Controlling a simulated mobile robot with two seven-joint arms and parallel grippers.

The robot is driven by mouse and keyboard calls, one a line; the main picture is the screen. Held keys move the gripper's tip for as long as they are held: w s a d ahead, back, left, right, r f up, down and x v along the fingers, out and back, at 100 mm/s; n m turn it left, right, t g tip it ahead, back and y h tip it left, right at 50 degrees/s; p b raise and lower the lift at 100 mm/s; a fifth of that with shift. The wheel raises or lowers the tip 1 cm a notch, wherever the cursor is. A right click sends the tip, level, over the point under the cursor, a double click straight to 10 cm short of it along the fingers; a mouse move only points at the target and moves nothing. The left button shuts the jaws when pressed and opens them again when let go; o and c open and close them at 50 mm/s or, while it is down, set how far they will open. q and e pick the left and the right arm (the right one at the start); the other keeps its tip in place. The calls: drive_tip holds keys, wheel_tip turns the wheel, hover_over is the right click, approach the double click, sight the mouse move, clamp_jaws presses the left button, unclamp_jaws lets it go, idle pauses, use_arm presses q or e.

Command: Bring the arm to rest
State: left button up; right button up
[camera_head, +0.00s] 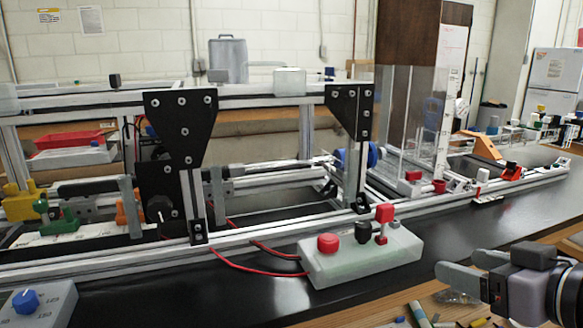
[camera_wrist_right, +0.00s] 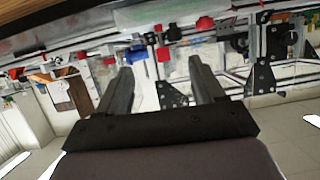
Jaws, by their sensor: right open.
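My right gripper (camera_head: 462,267) is at the lower right in the head view, beside the front edge of the black table (camera_head: 245,285). Its two grey fingers are apart and I see nothing between them. The right wrist view also shows the open fingers of the right gripper (camera_wrist_right: 161,68), with the frame beyond them. The aluminium extrusion frame (camera_head: 260,237) with black bracket plates stands on the table, left of the gripper and apart from it. My left gripper is not in view.
A pale control box (camera_head: 345,268) with a red button (camera_head: 328,243) and red cables sits left of my right gripper. Small loose parts (camera_head: 440,318) lie on wood below the gripper. A blue knob (camera_head: 26,300) is at lower left. The black tabletop right of the control box is fairly clear.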

wheel_tip(320, 180, down, 18)
drive_tip(key=a+m+p, duration=0.1)
drive_tip(key=m+p, duration=0.1)
drive_tip(key=p, duration=0.2)
use_arm(q)
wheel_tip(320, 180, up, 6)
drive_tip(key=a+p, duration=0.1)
drive_tip(key=p, duration=0.2)
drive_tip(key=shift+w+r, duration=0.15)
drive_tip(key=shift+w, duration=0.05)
use_arm(e)
drive_tip(key=s+a+f+g+h, duration=0.2)
drive_tip(key=s+a+f, duration=0.1)
drive_tip(key=s+f, duration=1)
drive_tip(key=shift+a+f+n+h, duration=0.25)
drive_tip(key=shift+f+n+h, duration=0.05)
drive_tip(key=shift+f, duration=0.05)
drive_tip(key=shift+s, duration=0.1)
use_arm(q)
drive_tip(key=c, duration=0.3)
use_arm(e)
drive_tip(key=c, duration=0.5)
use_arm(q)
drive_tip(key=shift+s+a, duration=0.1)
use_arm(e)
drive_tip(key=shift+a, duration=0.1)
